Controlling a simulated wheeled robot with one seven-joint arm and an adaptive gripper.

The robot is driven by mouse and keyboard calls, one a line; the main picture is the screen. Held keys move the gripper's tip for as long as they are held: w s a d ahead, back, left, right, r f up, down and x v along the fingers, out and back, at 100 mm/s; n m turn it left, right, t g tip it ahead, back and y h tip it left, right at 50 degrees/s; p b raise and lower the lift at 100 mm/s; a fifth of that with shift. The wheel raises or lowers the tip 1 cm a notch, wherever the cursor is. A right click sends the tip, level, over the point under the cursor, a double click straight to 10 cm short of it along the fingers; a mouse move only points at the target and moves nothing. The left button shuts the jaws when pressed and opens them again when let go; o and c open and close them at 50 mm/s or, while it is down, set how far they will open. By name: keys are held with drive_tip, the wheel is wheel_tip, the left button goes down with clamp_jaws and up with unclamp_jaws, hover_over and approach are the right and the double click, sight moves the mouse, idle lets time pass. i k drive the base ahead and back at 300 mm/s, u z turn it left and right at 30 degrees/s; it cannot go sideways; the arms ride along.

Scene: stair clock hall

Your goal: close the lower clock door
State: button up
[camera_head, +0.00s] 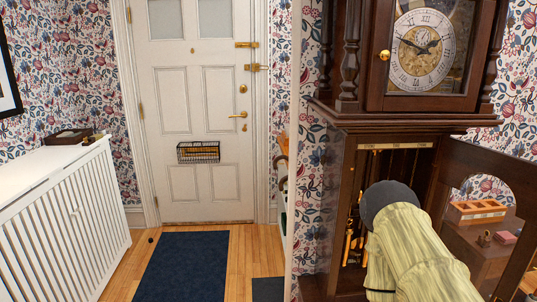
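The tall dark wooden clock (345,140) stands at the right. Its lower door (466,157) stands open, swung out toward the right edge, with an arched glass pane in it. The lower case is open, and brass parts (352,235) hang inside. My arm, pale striped with a dark round cap, reaches up from the bottom in front of the opening and covers part of it and of the door. My gripper does not show, so I cannot tell its state or whether it touches the door.
The upper clock door (470,95) with the dial is shut. A wooden box (476,211) and small items show through the lower door's pane. A white radiator cover (60,215) stands left. A blue mat (182,266) lies before the white front door (205,100).

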sight(462, 160)
drive_tip(key=z, duration=2.5)
drive_tip(key=i, duration=3.45)
drive_tip(key=u, duration=3.65)
